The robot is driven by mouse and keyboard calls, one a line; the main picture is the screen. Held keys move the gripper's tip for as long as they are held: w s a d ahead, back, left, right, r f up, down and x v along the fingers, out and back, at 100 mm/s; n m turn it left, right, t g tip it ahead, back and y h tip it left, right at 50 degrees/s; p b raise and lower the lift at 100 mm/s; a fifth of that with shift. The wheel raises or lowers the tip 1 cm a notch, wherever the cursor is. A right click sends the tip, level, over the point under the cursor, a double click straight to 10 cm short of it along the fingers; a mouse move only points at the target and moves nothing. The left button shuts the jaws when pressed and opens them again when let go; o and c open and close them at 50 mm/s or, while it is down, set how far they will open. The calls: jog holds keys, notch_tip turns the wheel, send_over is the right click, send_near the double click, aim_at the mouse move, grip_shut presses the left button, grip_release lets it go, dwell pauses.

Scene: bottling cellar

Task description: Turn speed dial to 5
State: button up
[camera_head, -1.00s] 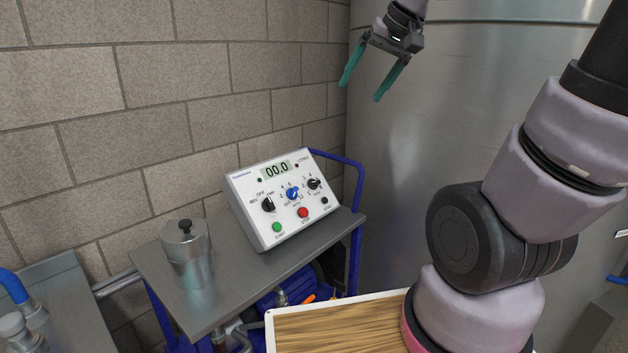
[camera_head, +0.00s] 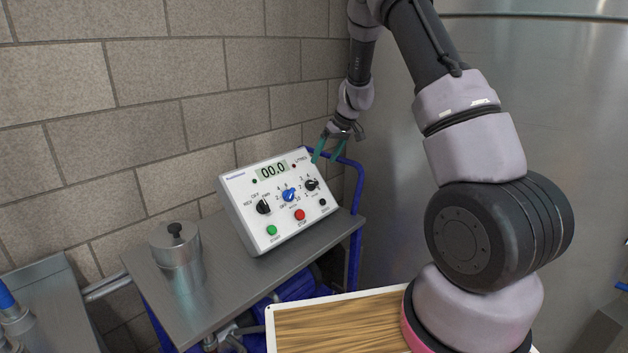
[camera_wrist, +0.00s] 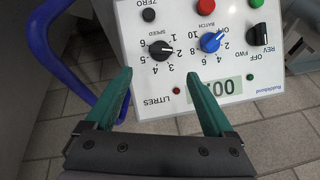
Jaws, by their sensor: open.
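The speed dial (camera_wrist: 160,50) is a black knob on the white control panel, upside down in the wrist view, with numbers around it. Its pointer seems to face right in that view, near the low numbers; the exact mark is hard to read. In the head view the speed dial (camera_head: 311,184) is the rightmost knob. My gripper (camera_head: 327,157) is open and empty above the panel's upper right edge. In the wrist view my gripper's two green fingers (camera_wrist: 159,78) are spread on either side of the dial, apart from it.
The blue batch knob (camera_wrist: 211,41) and the black forward/reverse knob (camera_wrist: 257,37) sit beside the dial. The display (camera_head: 272,170) reads 00.0. A blue cart rail (camera_head: 358,190) runs close to the panel's right side. A metal pot (camera_head: 177,258) stands left on the cart.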

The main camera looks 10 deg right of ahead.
aim_at(312, 182)
jog(key=x, duration=1)
jog(key=shift+a+f, duration=0.1)
jog(key=shift+c, duration=0.3)
jog(key=c, duration=1.3)
